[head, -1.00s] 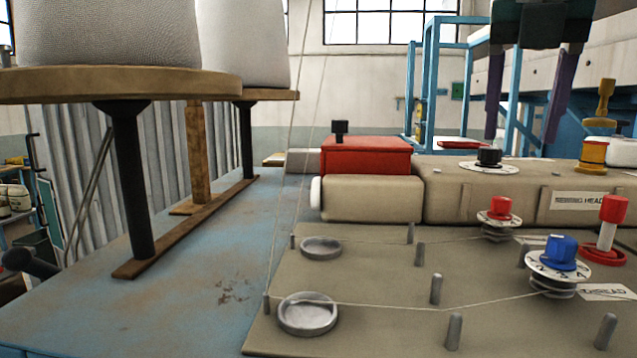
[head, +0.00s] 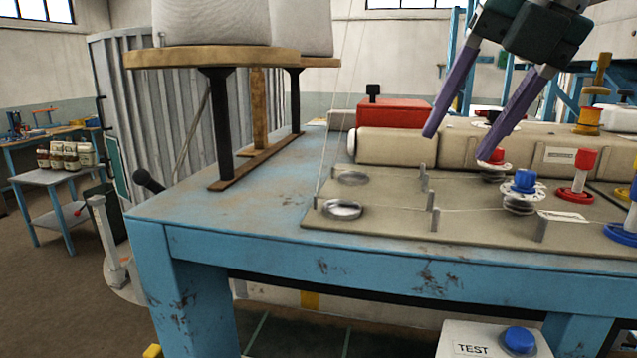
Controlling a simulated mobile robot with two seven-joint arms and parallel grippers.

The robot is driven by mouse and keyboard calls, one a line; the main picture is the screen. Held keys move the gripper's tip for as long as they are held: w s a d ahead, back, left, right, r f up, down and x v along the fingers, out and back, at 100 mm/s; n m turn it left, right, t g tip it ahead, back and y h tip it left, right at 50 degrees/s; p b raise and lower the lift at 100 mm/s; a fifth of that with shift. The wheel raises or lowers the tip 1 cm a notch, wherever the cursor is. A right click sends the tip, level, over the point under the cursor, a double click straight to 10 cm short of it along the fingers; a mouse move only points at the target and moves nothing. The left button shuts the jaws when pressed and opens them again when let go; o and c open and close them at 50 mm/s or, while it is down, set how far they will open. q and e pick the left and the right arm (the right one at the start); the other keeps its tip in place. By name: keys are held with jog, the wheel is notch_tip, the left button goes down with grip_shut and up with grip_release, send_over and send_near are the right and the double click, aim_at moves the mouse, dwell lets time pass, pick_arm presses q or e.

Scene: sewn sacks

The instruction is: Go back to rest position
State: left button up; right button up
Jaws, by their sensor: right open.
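My right gripper (head: 477,118) reaches down from the top right in the head view. Its two purple fingers are spread apart with nothing between them. It hangs over the sewing machine on the blue table (head: 230,245), in front of the beige sewing head (head: 400,147) and the red box (head: 392,112). The fingertips appear apart from the dials, though their exact height is hard to tell. A blue dial (head: 525,182) and a red dial (head: 493,157) are below the fingers. My left gripper is not in view.
White thread cones (head: 210,22) stand on a round wooden stand (head: 205,58) at the table's left. Thread runs down to the tan plate (head: 390,222) with upright pins. A box marked TEST (head: 485,340) is below the table's front edge. A small side table (head: 50,180) with jars is at left.

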jog(key=s+a+r+n+y+p, duration=0.1)
jog(key=s+a+r+y, duration=0.2)
jog(key=a+y, duration=0.45)
jog(key=s+a+r+n+y+p, duration=0.1)
jog(key=s+a+r+y+p, duration=0.2)
jog(key=a, duration=0.8)
notch_tip(320, 180, up, 9)
jog(key=s+m+t+y, duration=0.1)
jog(key=m+t+y, duration=0.4)
jog(key=y, duration=0.1)
jog(key=w+d+f+m+t+h+p, duration=0.2)
jog(key=d+m+t+h, duration=0.45)
jog(key=m, duration=0.35)
jog(key=w+d+f+m+t+h+p, duration=0.1)
jog(key=d+f+m+t+h, duration=0.1)
jog(key=d+m+t+h, duration=0.55)
jog(key=s+d+f+m+g+h+p, duration=0.1)
jog(key=s+d+f+m+g+h, duration=0.3)
jog(key=d+f+m+g+h, duration=0.45)
jog(key=s+f+g+y+p, duration=0.1)
jog(key=s+f+g, duration=0.4)
jog(key=s, duration=0.6)
jog(key=s+f+m+g+y+p, duration=0.1)
jog(key=s+f+g+y, duration=0.1)
jog(key=s+f+g, duration=0.4)
jog(key=s+f, duration=0.3)
jog(key=s, duration=0.1)
jog(key=shift+s+a+f+m+y, duration=0.25)
jog(key=shift+s+f+m+y, duration=0.05)
jog(key=shift+s, duration=0.1)
